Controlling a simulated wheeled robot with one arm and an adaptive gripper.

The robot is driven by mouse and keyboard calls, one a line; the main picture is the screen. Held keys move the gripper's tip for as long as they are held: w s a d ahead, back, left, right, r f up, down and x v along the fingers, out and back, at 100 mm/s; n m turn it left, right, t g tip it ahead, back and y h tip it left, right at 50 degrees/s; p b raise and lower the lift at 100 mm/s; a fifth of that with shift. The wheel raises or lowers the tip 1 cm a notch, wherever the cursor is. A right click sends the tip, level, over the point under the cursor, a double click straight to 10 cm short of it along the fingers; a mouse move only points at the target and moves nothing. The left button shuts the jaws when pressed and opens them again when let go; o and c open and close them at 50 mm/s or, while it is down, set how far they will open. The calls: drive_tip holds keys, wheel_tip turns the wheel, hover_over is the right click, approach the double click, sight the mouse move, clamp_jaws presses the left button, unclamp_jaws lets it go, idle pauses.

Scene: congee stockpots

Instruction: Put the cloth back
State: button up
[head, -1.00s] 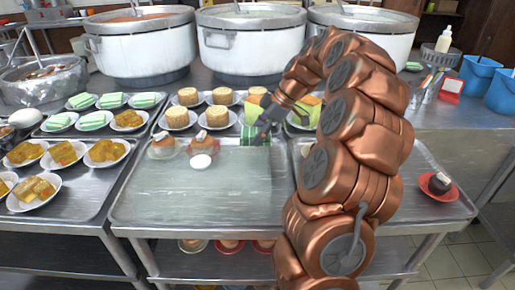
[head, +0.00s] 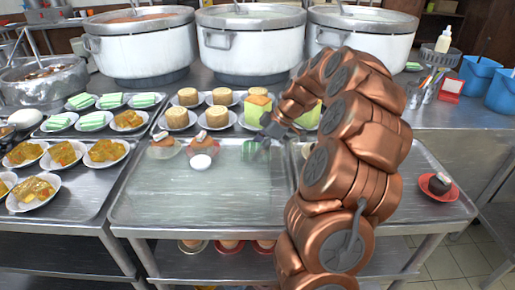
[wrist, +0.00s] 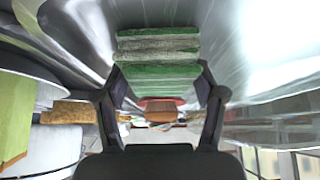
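The cloth (wrist: 158,72) is green and white striped. In the wrist view it fills the gap between the two fingertips of my gripper (wrist: 160,82), which reach its side edges. In the head view my gripper (head: 268,135) is over the back of the metal tray table (head: 150,215), and a small green part of the cloth (head: 250,147) shows just below it. The arm and fingers hide much of that area. I cannot tell whether the cloth touches the metal surface.
A yellow-green cake slice (head: 258,108) and several round cakes stand on plates behind the gripper. Two small desserts (head: 163,147) (head: 201,145) and a white round item (head: 201,162) are to its left. Big stockpots (head: 250,45) stand behind. The tray's front is clear.

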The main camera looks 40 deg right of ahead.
drive_tip(key=shift+o, duration=1.3)
drive_tip(key=shift+r, duration=0.1)
drive_tip(key=shift+r, duration=0.15)
drive_tip(key=v, duration=1.2)
